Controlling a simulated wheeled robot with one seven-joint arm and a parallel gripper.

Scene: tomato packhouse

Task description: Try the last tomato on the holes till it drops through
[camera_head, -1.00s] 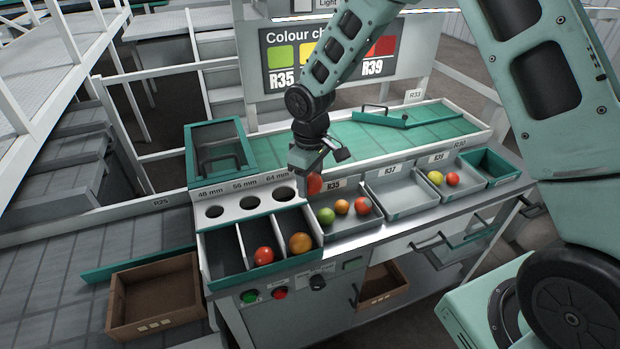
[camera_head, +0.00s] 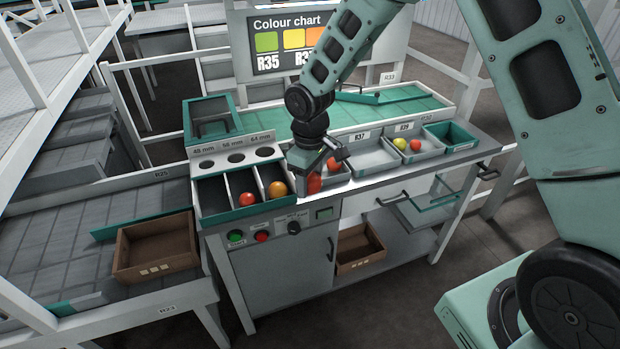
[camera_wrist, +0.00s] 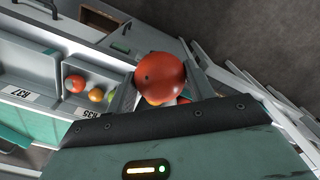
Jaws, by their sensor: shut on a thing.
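My gripper (camera_head: 313,176) is shut on a red tomato (camera_wrist: 160,78), held between its two fingers in the wrist view. In the head view the gripper and held tomato (camera_head: 314,184) are right of the grading box and cover much of the R35 tray. The white plate has three round holes in a row: 48 mm (camera_head: 207,165), 56 mm (camera_head: 236,158) and 64 mm (camera_head: 265,152). They look empty. Below them, a red tomato (camera_head: 247,199) lies in the middle compartment and an orange tomato (camera_head: 277,189) in the right one. The left compartment (camera_head: 213,193) looks empty.
The R35 tray holds red (camera_wrist: 74,84), orange (camera_wrist: 96,95) and green (camera_wrist: 113,96) tomatoes. The R39 tray (camera_head: 420,157) holds a yellow and a red one. A brown crate (camera_head: 155,246) stands left.

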